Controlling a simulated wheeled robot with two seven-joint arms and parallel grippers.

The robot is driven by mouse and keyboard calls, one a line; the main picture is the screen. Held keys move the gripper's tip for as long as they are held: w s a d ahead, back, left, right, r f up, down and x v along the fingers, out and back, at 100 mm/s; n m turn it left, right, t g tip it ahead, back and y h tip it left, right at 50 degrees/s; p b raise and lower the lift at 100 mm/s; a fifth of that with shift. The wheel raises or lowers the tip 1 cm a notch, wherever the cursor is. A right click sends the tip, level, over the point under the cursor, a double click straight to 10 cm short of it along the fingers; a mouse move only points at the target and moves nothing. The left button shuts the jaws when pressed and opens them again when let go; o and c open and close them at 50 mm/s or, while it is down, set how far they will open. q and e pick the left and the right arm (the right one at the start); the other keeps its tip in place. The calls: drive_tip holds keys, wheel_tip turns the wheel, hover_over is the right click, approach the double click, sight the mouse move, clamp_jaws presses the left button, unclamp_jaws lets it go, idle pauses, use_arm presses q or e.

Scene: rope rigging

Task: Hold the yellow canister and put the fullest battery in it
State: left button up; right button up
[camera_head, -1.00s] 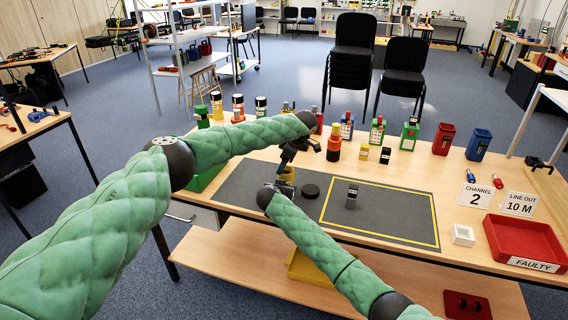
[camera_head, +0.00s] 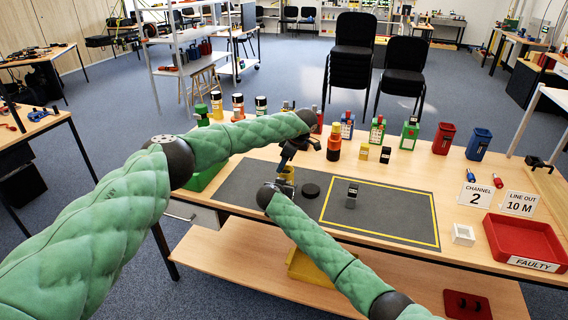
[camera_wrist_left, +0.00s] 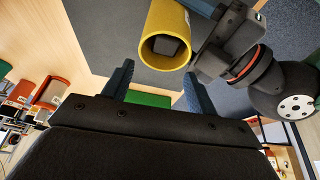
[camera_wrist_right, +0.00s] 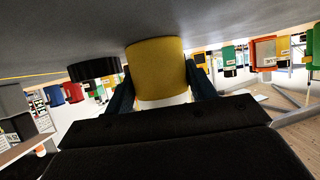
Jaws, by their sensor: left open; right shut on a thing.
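The yellow canister (camera_wrist_left: 166,40) stands on the dark mat, its open mouth facing my left wrist camera. A dark, block-shaped battery (camera_wrist_left: 166,47) shows inside the mouth. My right gripper (camera_wrist_right: 158,85) is shut around the canister (camera_wrist_right: 158,68). My left gripper (camera_wrist_left: 158,85) is open and empty, its fingers just off the canister's mouth. In the head view the two grippers mostly hide the canister (camera_head: 287,174). Another battery (camera_head: 352,195) stands on the mat, and two more, a yellow-and-black one (camera_head: 364,152) and a dark one (camera_head: 385,155), stand behind it.
A round black lid (camera_head: 311,191) lies on the mat beside the canister. A red FAULTY tray (camera_head: 525,240) and a small white box (camera_head: 463,235) are at the right. Bottles, including an orange one (camera_head: 334,142), line the back. The yellow-outlined mat area (camera_head: 395,212) is mostly clear.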

use_arm(q)
wheel_tip(320, 180, up, 7)
drive_tip(key=shift+f, duration=0.2)
idle(0.6)
idle(0.6)
use_arm(e)
drive_tip(key=o, duration=1.2)
drive_tip(key=shift+c, duration=0.2)
drive_tip(key=shift+s, duration=0.1)
drive_tip(key=shift+p+v, duration=1.65)
drive_tip(key=shift+v, duration=1.2)
drive_tip(key=shift+p+v, duration=0.7)
drive_tip(key=shift+v, duration=0.9)
use_arm(q)
wheel_tip(320, 180, up, 5)
drive_tip(key=shift+f, duration=0.2)
